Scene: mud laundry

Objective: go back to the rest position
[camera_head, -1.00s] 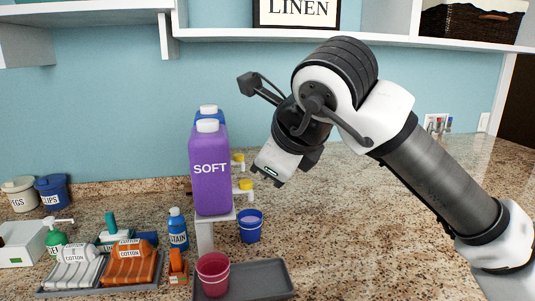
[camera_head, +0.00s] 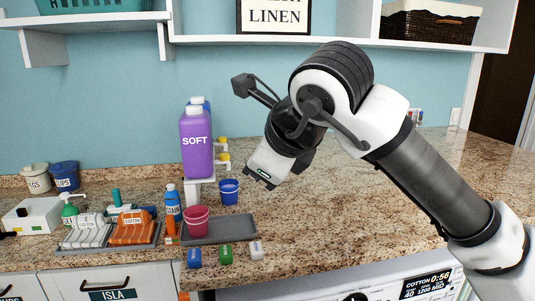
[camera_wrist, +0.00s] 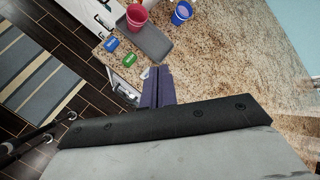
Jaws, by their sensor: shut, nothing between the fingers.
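My gripper (camera_head: 261,180) hangs above the granite counter (camera_head: 330,200), to the right of the purple SOFT bottle (camera_head: 196,150), with nothing held. In the wrist view its fingers (camera_wrist: 158,86) are together and empty. My arm comes in from the right side of the head view, bent at the elbow, clear of the counter.
Blue (camera_head: 194,258), green (camera_head: 225,254) and white (camera_head: 256,250) blocks lie near the front edge. A shelf (camera_head: 300,40) runs above.

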